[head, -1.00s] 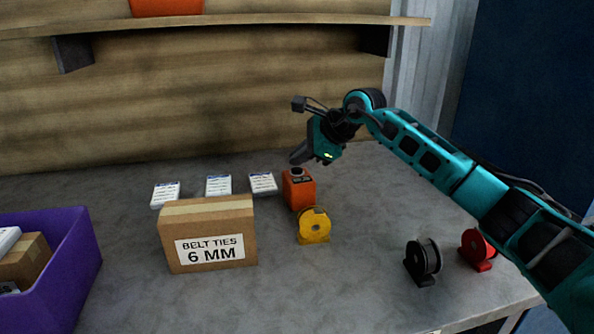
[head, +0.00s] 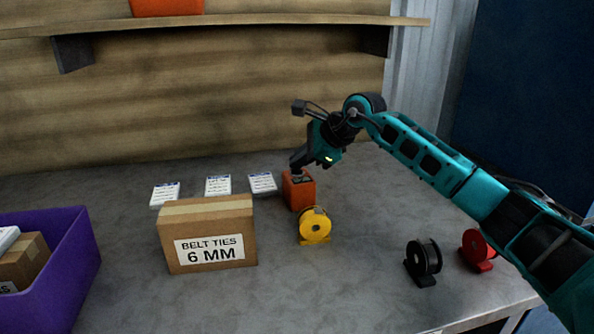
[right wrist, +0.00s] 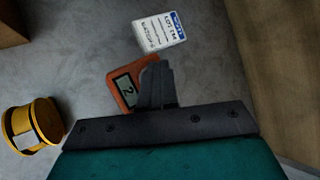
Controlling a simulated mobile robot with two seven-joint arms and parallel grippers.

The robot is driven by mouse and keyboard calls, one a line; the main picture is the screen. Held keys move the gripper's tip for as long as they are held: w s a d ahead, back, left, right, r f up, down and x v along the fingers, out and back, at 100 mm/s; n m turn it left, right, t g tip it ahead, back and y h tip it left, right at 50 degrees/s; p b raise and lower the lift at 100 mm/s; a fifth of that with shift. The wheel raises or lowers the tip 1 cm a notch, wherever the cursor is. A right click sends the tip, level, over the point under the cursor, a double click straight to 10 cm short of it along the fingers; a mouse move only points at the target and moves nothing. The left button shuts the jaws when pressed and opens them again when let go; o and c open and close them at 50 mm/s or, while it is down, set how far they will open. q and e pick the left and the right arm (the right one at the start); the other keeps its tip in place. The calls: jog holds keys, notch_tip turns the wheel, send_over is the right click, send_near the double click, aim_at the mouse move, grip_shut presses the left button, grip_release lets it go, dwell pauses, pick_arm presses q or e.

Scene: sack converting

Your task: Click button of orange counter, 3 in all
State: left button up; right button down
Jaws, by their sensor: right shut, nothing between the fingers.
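The orange counter (head: 299,191) stands on the grey table behind the yellow spool. In the right wrist view the orange counter (right wrist: 124,88) shows a small display that seems to read 2. My right gripper (head: 297,168) is shut and empty, its fingertips pointing down at the counter's top. In the right wrist view its closed fingers (right wrist: 153,72) overlap the counter and hide its button, so I cannot tell whether they touch. My left gripper is not in view.
A yellow spool (head: 314,227) stands just in front of the counter. A belt ties box (head: 207,235) is to its left, with several white cards (head: 218,186) behind. Black (head: 424,262) and red (head: 477,250) spools stand right. A purple bin (head: 75,265) is far left.

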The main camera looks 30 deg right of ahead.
aim_at(300, 172)
jog(key=shift+f, duration=0.35)
dwell(0.3)
jog(key=shift+r+p, duration=0.7)
jog(key=shift+r, duration=0.3)
jog(key=shift+r+p, duration=1.95)
jog(key=shift+r, duration=0.55)
jog(key=shift+r, duration=0.1)
